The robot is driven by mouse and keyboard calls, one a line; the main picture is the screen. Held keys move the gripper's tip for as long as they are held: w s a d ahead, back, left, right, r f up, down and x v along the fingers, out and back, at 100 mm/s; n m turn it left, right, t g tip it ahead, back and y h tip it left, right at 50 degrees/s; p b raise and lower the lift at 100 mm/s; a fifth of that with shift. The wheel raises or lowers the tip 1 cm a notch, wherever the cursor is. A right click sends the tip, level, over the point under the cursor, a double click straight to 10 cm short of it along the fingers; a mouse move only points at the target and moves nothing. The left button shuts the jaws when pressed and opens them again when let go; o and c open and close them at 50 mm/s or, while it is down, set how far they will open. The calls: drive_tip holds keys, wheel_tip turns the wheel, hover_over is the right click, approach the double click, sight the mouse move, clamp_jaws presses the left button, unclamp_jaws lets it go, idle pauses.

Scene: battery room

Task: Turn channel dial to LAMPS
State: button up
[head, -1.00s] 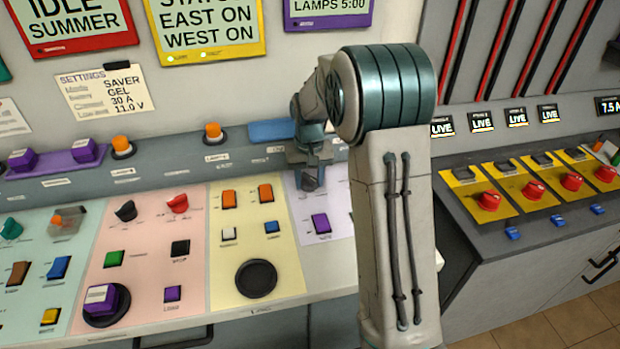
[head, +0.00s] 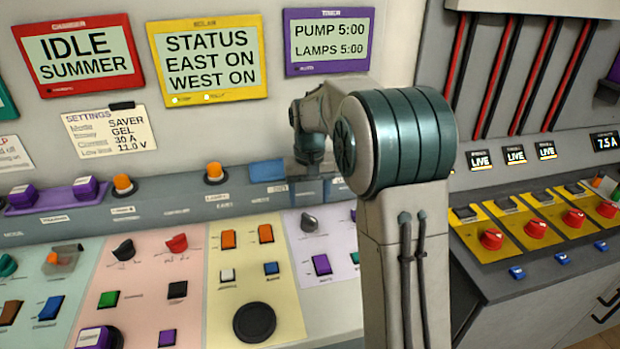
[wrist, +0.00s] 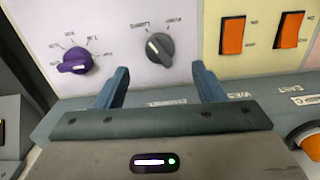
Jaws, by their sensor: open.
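The grey channel dial (wrist: 159,47) is in the wrist view on a lilac panel, beyond and between my fingertips. Its white mark slants to the upper left, seemingly toward the label that reads like LAMPS; the other label looks like PUMP. In the head view the dial (head: 308,222) shows uncovered on the lilac panel (head: 295,250), with my gripper behind and above it. My gripper (wrist: 160,72) is open and empty, its two blue fingers apart and not visibly touching the dial. The timer display (head: 329,42) reads PUMP 5:00, LAMPS 5:00.
A purple dial (wrist: 74,61) sits left of the grey one in the wrist view. Orange switches (wrist: 233,36) are on the yellow panel to the right. An orange button (head: 215,171) stands on the back ledge. A purple switch (head: 321,264) is below the grey dial.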

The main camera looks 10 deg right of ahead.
sight(309, 218)
wheel_tip(309, 218, up, 6)
drive_tip(key=shift+f, duration=0.1)
idle(0.4)
